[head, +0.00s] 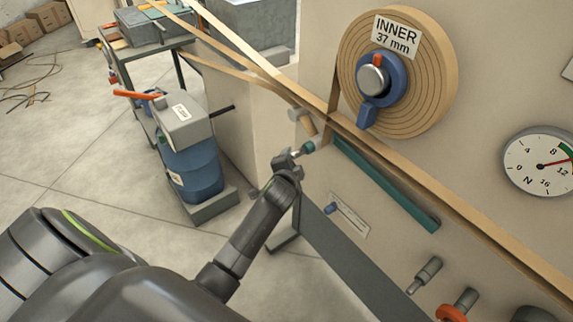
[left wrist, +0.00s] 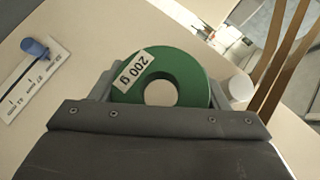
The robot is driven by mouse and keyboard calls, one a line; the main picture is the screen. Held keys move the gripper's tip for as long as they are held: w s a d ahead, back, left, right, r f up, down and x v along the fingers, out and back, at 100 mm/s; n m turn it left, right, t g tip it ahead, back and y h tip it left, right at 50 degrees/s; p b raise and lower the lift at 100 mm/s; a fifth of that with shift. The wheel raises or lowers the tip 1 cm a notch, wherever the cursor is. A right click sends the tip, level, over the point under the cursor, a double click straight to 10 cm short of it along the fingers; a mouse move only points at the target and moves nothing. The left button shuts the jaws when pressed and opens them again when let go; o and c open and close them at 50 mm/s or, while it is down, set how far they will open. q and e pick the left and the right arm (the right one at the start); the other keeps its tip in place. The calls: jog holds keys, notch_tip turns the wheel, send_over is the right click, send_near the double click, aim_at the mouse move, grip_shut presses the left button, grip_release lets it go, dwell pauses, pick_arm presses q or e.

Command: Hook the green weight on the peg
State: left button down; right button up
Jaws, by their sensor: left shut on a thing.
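My left gripper (head: 297,156) is in front of the machine panel, just below the tan strip, near a short tan cylinder (head: 301,119). In the left wrist view it (left wrist: 160,90) is shut on the green weight (left wrist: 194,75), a thick ring marked "200 g" with an open round hole. A small teal piece (head: 307,147) shows at the fingertips in the head view; I cannot tell whether it is the weight or a machine part. A pale round end (left wrist: 241,88) shows just right of the weight in the left wrist view. I cannot tell whether this is the peg.
A teal bar (head: 385,182) slants along the panel. A grey metal pin (head: 425,272) and an orange-red piece (head: 458,305) stick out lower right. The tan roll (head: 432,75) and a dial (head: 540,162) are on the panel. A blue drum (head: 192,173) stands left.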

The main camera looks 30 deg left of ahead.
pick_arm(q)
jog(key=shift+s+d+r+p, duration=0.1)
jog(key=shift+s+r+p, duration=0.15)
jog(key=shift+s+p, duration=0.15)
jog(key=s+a+p, duration=0.4)
jog(key=s+a, duration=0.1)
jog(key=s, duration=0.6)
jog(key=shift+r, duration=0.4)
dwell(0.6)
